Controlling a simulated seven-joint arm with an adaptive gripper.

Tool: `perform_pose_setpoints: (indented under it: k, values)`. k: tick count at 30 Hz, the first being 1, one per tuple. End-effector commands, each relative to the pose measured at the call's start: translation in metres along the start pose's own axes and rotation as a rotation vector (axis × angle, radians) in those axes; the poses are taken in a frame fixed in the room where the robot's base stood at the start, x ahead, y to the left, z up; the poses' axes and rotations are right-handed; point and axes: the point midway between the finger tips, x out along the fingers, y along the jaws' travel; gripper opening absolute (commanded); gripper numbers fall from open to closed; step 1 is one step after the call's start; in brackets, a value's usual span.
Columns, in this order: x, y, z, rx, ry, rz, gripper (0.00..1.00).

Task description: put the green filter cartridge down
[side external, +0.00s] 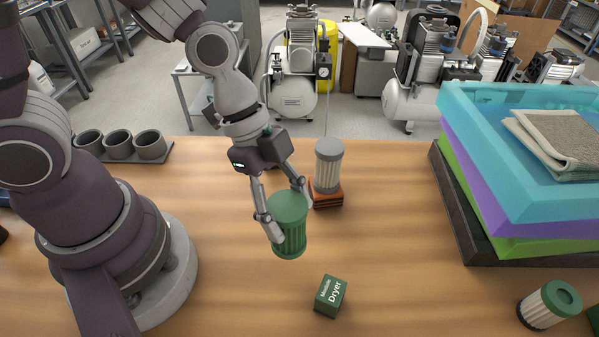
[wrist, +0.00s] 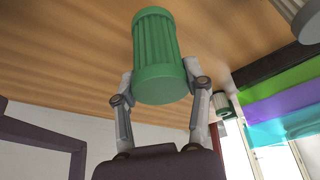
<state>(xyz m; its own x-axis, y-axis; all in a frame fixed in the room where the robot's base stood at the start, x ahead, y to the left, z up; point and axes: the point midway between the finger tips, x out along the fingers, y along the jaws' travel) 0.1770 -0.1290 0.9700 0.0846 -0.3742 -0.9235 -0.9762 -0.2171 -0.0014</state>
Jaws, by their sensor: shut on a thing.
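The green filter cartridge (side external: 289,228), a ribbed cylinder with a smooth cap, is upright between the fingers of my gripper (side external: 290,214). My gripper is shut on its sides, one finger on each side. It is over the middle of the wooden table, and I cannot tell whether its lower end touches the wood. In the wrist view the green cartridge (wrist: 156,45) fills the space between the fingertips of my gripper (wrist: 160,75).
A grey-capped cartridge (side external: 328,168) on a brown block (side external: 327,195) stands close behind. A green "Dryer" box (side external: 329,297) lies in front. Stacked coloured trays (side external: 456,190) with a folded cloth (side external: 560,140) and a white, green-capped cartridge (side external: 545,308) are right. Grey cups (side external: 119,147) are back left.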

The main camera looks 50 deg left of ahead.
Motion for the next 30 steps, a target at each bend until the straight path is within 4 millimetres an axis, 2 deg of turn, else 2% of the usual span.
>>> perform_pose_setpoints:
  k: [2,5,9,12,15,18,21,24,30]
  values:
    - [-0.005,-0.005,0.009,-0.027,-0.001,-0.010,0.10]
    - [-0.017,-0.024,0.029,-0.096,-0.001,-0.033,0.10]
    - [-0.045,-0.053,0.080,-0.226,0.000,-0.083,0.10]
    - [-0.070,-0.062,0.125,-0.322,0.002,-0.123,0.10]
    - [-0.095,-0.057,0.169,-0.408,0.002,-0.162,0.10]
    - [-0.114,-0.044,0.202,-0.472,0.001,-0.193,0.10]
    - [-0.125,-0.032,0.220,-0.509,0.000,-0.209,0.10]
    - [-0.124,-0.026,0.230,-0.526,0.003,-0.213,0.10]
    - [-0.090,-0.024,0.244,-0.528,0.005,-0.210,0.10]
